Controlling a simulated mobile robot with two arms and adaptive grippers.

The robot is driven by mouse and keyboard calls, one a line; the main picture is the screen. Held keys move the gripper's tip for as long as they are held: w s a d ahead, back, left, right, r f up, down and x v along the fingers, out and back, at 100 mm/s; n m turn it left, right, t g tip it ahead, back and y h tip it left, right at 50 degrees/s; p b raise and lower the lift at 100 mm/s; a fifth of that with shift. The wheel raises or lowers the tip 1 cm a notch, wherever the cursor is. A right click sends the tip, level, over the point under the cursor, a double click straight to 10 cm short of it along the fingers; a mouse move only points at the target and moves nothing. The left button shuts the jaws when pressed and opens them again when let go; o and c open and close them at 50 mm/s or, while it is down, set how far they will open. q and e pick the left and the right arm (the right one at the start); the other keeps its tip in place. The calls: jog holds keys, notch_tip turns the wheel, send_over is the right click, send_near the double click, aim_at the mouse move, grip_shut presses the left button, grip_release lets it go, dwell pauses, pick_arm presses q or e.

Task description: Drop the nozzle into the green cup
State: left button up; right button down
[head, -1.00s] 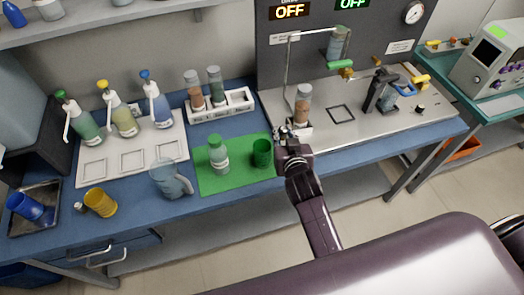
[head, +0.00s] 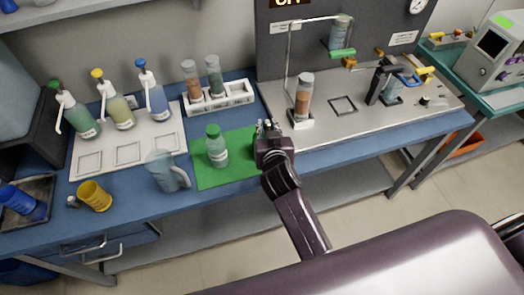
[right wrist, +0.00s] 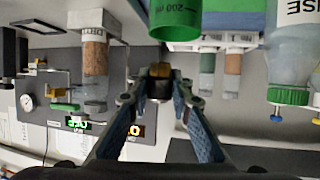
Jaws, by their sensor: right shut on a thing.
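My right gripper (head: 267,130) is over the right part of the green mat (head: 225,172), where it hides the green cup in the head view. In the right wrist view, which is upside down, its fingers (right wrist: 160,88) are shut on a small nozzle (right wrist: 160,72) with a brass-coloured end and a dark body. The green cup (right wrist: 175,22) shows beyond the nozzle at the top of that view, its open rim toward the gripper. The nozzle appears apart from the cup. My left gripper is not in view.
A green-capped bottle (head: 216,148) stands on the mat, left of the gripper. A clear pitcher (head: 166,171) and a yellow cup (head: 95,196) stand further left. A white rack (head: 219,97) is behind. A column with brown grains (head: 303,96) stands right.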

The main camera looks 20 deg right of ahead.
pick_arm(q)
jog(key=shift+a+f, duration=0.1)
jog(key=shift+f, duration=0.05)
pick_arm(e)
jog(key=shift+f, duration=0.15)
jog(key=c, duration=1.7)
grip_release()
jog(key=shift+o, duration=0.2)
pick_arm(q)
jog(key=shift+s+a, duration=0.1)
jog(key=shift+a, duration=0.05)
pick_arm(e)
jog(key=shift+s, duration=0.15)
jog(key=v, duration=0.7)
jog(key=shift+s, duration=0.15)
